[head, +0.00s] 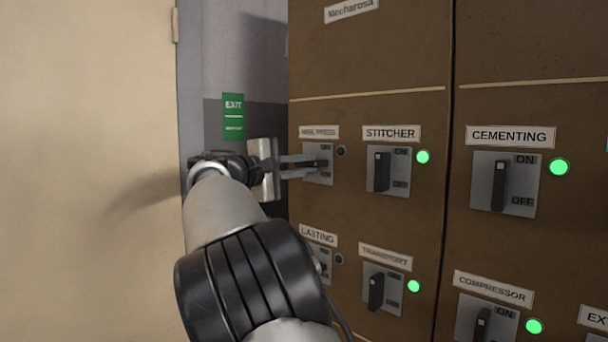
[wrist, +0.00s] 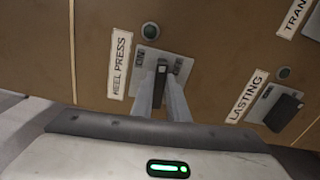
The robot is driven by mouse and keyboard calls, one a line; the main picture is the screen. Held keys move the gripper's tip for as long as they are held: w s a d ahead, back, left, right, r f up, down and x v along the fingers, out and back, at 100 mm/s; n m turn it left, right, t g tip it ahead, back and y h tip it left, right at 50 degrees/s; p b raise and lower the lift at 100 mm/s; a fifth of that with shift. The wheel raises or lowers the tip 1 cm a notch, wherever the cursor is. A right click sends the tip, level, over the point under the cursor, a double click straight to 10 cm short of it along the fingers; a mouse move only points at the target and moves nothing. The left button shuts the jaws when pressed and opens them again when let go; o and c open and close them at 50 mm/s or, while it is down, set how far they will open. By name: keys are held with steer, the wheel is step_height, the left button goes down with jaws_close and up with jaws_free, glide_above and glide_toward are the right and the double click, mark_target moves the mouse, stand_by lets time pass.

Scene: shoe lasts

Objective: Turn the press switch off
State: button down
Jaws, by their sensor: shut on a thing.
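The press switch is the one labelled HEEL PRESS (head: 319,132), on a grey plate at the upper left of the brown cabinet. Its small dark lever (wrist: 161,67) is between my fingers in the wrist view, with ON and OFF marked on either side. My gripper (head: 318,166) reaches in from the left and is shut on this lever. The fingers hide part of the plate and lever in the head view, so I cannot tell its exact tilt. The round lamp (head: 341,151) beside it is dark, and the lamp also looks dark in the wrist view (wrist: 150,30).
The LASTING switch (head: 322,262), below the press switch, has a dark lamp. A pale wall (head: 80,170) and green EXIT sign (head: 233,116) are at left.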

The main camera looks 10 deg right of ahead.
steer(key=shift+f+m+b, duration=0.1)
steer(key=shift+m+b, duration=0.25)
steer(key=shift+m, duration=0.15)
steer(key=c, duration=1.7)
jaws_free()
steer(key=v, duration=1.7)
steer(key=shift+s+a, duration=0.15)
